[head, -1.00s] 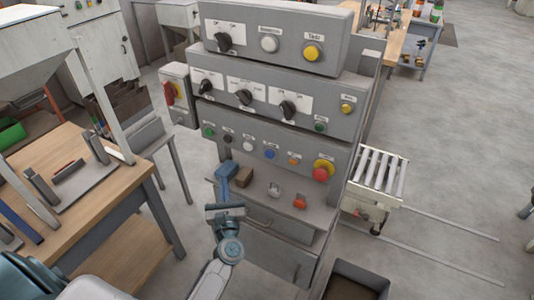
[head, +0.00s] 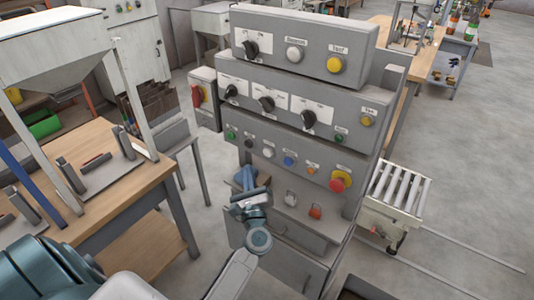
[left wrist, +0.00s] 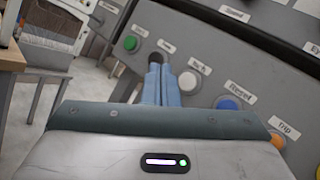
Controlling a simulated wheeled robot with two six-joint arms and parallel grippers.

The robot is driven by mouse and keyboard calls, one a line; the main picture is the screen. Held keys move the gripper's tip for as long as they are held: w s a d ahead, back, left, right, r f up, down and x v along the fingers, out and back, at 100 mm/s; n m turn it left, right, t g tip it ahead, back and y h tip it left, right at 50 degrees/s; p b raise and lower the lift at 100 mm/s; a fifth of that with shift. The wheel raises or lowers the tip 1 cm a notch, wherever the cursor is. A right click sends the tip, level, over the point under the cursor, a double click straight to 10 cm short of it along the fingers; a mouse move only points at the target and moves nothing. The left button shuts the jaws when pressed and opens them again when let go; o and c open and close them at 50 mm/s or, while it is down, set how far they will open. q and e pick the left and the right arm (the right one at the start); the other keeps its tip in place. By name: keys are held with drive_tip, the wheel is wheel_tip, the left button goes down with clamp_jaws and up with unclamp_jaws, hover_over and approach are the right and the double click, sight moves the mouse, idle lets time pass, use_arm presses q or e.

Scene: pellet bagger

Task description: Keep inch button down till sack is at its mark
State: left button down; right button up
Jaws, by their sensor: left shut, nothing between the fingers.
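The lower panel of the grey console carries a row of buttons. The white button (head: 268,152), whose label seems to read "Inch" in the left wrist view (left wrist: 190,82), sits between a dark button (head: 249,143) and a blue one (head: 288,160). My left gripper (head: 243,177) is shut and empty below this row. In the left wrist view its blue fingers (left wrist: 160,82) stand in front of the dark button, just left of the white one. I cannot tell whether they touch the panel. No sack or mark can be made out. My right gripper is not in view.
A green button (head: 231,134), an orange button (head: 310,170) and a red mushroom button (head: 338,186) share the row. A ledge below holds a red-orange item (head: 315,212). A wooden table (head: 110,190) stands left, a roller conveyor (head: 397,187) right.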

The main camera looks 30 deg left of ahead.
sight(268, 153)
use_arm(q)
drive_tip(key=w+b, duration=0.1)
drive_tip(key=w, duration=0.5)
drive_tip(key=shift+w+d, duration=0.15)
drive_tip(key=shift+d, duration=0.05)
idle(1.0)
drive_tip(key=shift+w, duration=0.1)
idle(0.8)
drive_tip(key=shift+w+b, duration=0.35)
drive_tip(key=shift+b, duration=0.1)
